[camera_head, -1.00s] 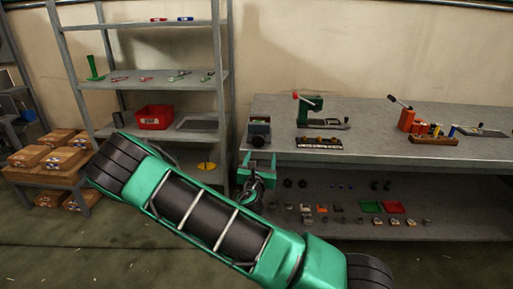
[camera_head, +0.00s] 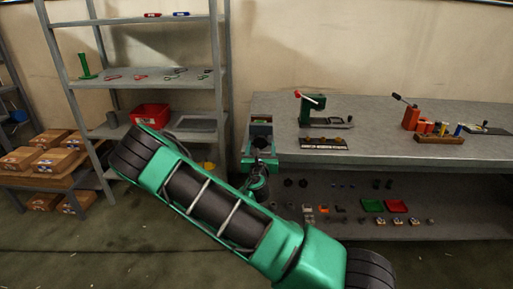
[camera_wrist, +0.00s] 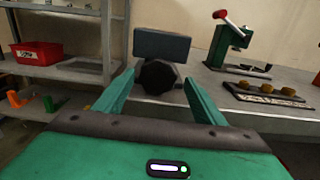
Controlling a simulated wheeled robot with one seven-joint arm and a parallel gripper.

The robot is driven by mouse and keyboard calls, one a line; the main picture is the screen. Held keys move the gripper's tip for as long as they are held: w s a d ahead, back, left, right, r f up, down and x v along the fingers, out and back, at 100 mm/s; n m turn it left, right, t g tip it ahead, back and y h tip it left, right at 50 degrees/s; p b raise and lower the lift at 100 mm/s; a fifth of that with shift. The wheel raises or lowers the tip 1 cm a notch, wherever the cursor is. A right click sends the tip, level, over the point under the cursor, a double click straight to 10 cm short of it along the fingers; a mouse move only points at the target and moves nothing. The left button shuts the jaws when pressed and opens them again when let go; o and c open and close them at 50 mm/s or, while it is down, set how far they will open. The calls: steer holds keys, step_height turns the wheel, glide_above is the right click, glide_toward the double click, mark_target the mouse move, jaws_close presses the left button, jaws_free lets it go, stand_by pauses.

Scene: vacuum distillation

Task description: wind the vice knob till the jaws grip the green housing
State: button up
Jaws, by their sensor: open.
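The vice (camera_head: 261,141) stands at the left end of the workbench, partly covered by my arm's end in the head view. In the wrist view its blue-grey front jaw block (camera_wrist: 162,45) is straight ahead, with the dark round knob (camera_wrist: 157,76) below it. My gripper (camera_wrist: 159,79) is open, its two green fingers to the left and right of the knob; I cannot tell whether they touch it. It also shows in the head view (camera_head: 260,162) at the bench's front edge. The green housing cannot be made out clearly; the front jaw hides what lies behind it in the wrist view.
A green press with a red-tipped lever (camera_head: 312,107) stands right of the vice, behind a dark strip with several brown pieces (camera_head: 324,143). An orange lever tool (camera_head: 411,117) is farther right. A shelf rack with a red bin (camera_head: 150,115) stands left.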

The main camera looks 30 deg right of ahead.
steer(key=shift+w, duration=0.15)
steer(key=shift+a, duration=0.15)
steer(key=c, duration=1)
steer(key=shift+w+a+m, duration=0.1)
steer(key=shift+a+m, duration=0.05)
steer(key=shift+m, duration=2.15)
steer(key=o, duration=1)
